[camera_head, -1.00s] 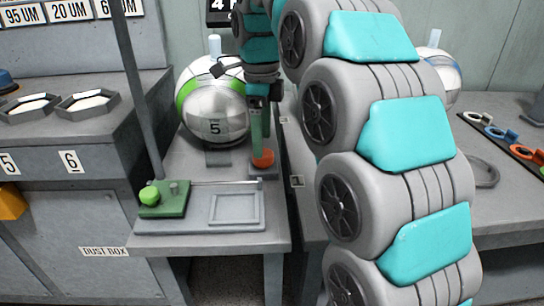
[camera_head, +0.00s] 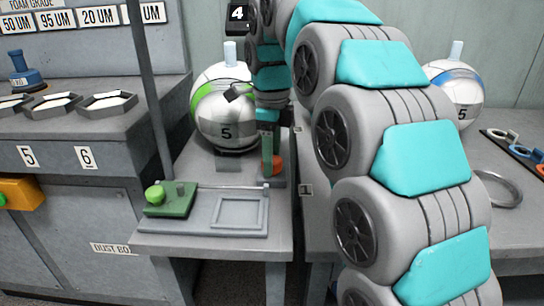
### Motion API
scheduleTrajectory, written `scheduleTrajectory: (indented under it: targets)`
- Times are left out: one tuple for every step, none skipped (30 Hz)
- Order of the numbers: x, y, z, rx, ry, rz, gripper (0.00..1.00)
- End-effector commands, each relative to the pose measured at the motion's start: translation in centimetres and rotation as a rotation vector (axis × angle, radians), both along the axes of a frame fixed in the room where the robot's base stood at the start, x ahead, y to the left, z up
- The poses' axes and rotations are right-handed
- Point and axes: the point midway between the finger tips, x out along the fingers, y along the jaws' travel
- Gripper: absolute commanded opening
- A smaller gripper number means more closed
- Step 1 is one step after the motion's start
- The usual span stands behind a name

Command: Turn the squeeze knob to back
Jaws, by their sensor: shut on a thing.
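The small orange knob (camera_head: 278,166), which looks like the squeeze knob, stands on the bench at the back right of the press plate, in front of the ball marked 5. My gripper (camera_head: 270,163) points down at it, with a green finger covering the knob's left side. It is shut on the knob, though the far finger is mostly hidden. Which way the knob is turned cannot be told, as the finger hides much of it.
The ball marked 5 (camera_head: 222,120) sits close behind and left of my gripper. In front are a green block with a round button (camera_head: 168,199) and a grey framed plate (camera_head: 240,213). A grey post (camera_head: 148,95) stands at left.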

Motion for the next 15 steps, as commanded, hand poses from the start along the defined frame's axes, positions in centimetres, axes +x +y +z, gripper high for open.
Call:
scheduleTrajectory:
  targets:
    - [0.00, 0.00, 0.00, 0.000, 0.000, 0.000, 0.41]
    - [0.00, 0.00, 0.00, 0.000, 0.000, 0.000, 0.37]
    - [0.00, -0.01, 0.00, 0.000, 0.000, 0.000, 0.33]
    - [0.00, -0.01, 0.00, 0.000, 0.000, 0.000, 0.29]
    - [0.00, -0.01, 0.00, 0.000, 0.000, 0.000, 0.26]
    - [0.00, -0.01, 0.00, 0.000, 0.000, 0.000, 0.21]
    - [0.00, -0.01, 0.00, 0.000, 0.000, 0.000, 0.18]
    - [0.00, -0.01, 0.00, 0.000, 0.000, 0.000, 0.15]
    - [0.00, -0.01, 0.00, 0.000, 0.000, 0.000, 0.10]
    - [0.00, -0.01, 0.00, 0.000, 0.000, 0.000, 0.07]
    - [0.00, -0.01, 0.00, 0.000, 0.000, 0.000, 0.03]
    - [0.00, -0.01, 0.00, 0.000, 0.000, 0.000, 0.00]
    - [0.00, -0.01, 0.00, 0.000, 0.000, 0.000, 0.00]
    - [0.00, -0.01, 0.01, 0.000, 0.000, 0.001, 0.00]
    - [0.01, -0.01, 0.01, 0.000, 0.000, 0.002, 0.00]
